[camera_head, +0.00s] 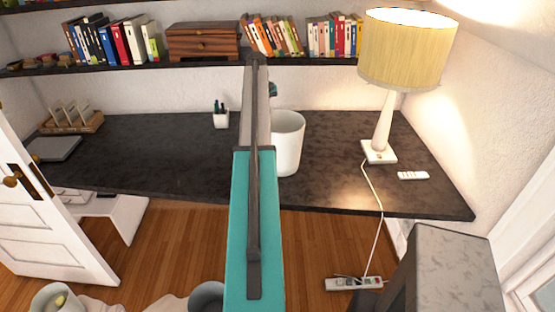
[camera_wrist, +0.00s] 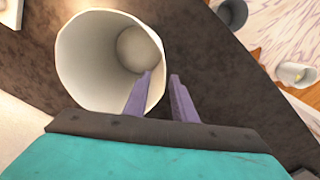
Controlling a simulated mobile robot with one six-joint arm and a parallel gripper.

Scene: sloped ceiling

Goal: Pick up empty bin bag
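I cannot make out a bin bag for certain. A white bin (camera_head: 288,143) stands upright on the dark desk, just right of my arm. The wrist view looks into this white bin (camera_wrist: 82,62); a pale round surface shows at its bottom. My gripper (camera_wrist: 161,75) has its two purple fingers apart, at the bin's right rim. The left finger overlaps the bin's opening and the right finger is just outside the rim. I cannot tell whether they touch it. In the head view my arm hides the fingers.
On the desk (camera_head: 150,165) are a pen cup (camera_head: 221,117), a lamp (camera_head: 384,130) and a remote (camera_head: 413,175). On the floor are a pale bin (camera_head: 48,300) with something yellow inside, a dark bin (camera_head: 207,298) and whitish patches. A shelf (camera_head: 200,60) runs above.

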